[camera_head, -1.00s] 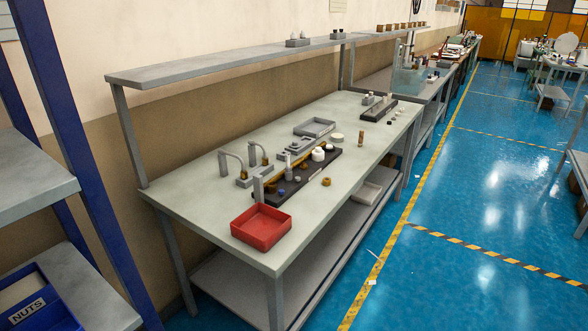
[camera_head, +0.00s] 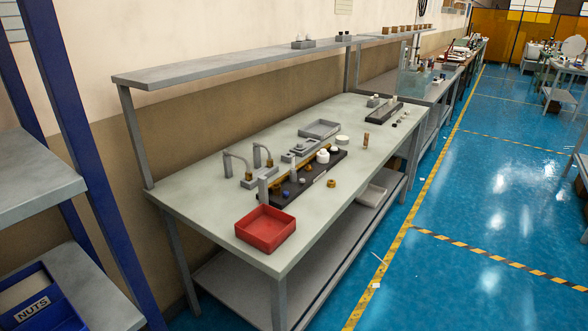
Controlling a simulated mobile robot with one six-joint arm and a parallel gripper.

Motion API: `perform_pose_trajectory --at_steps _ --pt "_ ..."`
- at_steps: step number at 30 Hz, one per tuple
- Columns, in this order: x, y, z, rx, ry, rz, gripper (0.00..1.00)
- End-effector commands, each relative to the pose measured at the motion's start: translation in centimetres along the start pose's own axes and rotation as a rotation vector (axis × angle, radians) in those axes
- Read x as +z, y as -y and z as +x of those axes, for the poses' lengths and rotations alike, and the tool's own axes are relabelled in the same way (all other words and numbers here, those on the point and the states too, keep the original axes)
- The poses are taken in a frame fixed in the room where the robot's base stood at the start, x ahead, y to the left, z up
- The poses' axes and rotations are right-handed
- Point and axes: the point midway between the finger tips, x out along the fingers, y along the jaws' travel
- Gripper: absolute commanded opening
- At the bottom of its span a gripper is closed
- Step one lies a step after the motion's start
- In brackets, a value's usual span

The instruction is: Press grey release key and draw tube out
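Two bent grey tubes with brass-coloured ends rise from a grey block on the pale workbench. One bent tube (camera_head: 236,161) is at the left, and the other bent tube (camera_head: 262,153) is just right of it. The grey block (camera_head: 252,178) lies under them. A black strip (camera_head: 290,190) with white, brass and dark small fittings lies in front. The grey release key is too small to make out for certain. I cannot tell which tube the key belongs to. My gripper is not in view.
A red tray (camera_head: 265,229) sits at the bench's near end. A grey tray (camera_head: 319,129) and another black strip (camera_head: 386,115) lie farther back. The workbench (camera_head: 195,190) has a shelf above. A blue rack (camera_head: 85,140) stands at left. The blue floor (camera_head: 460,200) at right is clear.

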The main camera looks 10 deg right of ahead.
Motion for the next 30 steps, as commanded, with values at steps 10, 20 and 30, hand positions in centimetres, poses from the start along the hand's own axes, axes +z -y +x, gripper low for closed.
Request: perform_pose_trajectory --at_steps 10,20,30 --pt "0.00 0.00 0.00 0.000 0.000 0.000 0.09" --pt "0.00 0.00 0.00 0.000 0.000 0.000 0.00" --pt "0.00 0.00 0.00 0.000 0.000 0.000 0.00"
